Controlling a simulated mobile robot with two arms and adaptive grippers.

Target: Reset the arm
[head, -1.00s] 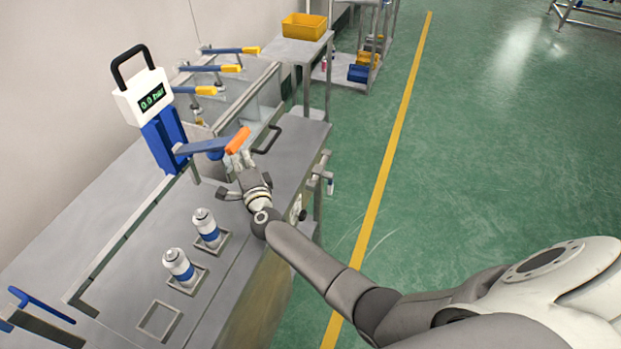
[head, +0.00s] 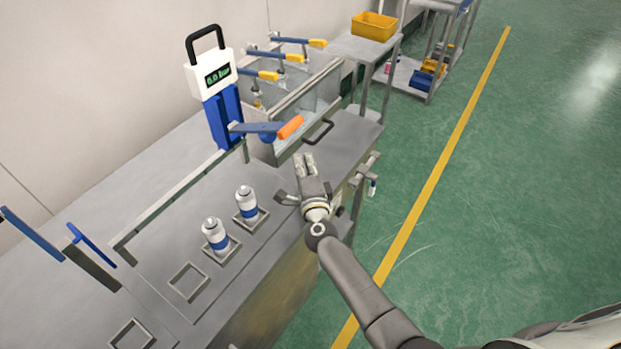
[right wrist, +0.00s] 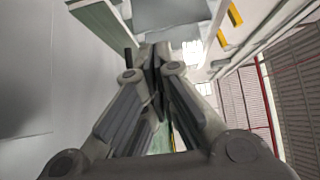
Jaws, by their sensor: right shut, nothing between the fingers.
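My right gripper (head: 306,162) is over the right part of the grey workbench (head: 170,215), below and to the right of the orange-handled lever (head: 291,127) and apart from it. In the right wrist view its fingers (right wrist: 155,60) are closed together with nothing between them. The blue crimping device with a white display box (head: 211,76) stands at the back of the bench; its display appears to read 0.0 bar. My left gripper is not in view.
Empty square holders (head: 188,282) sit at the front left of the bench. A yellow bin (head: 374,26) stands on a side table. The green floor (head: 530,190) on the right is clear.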

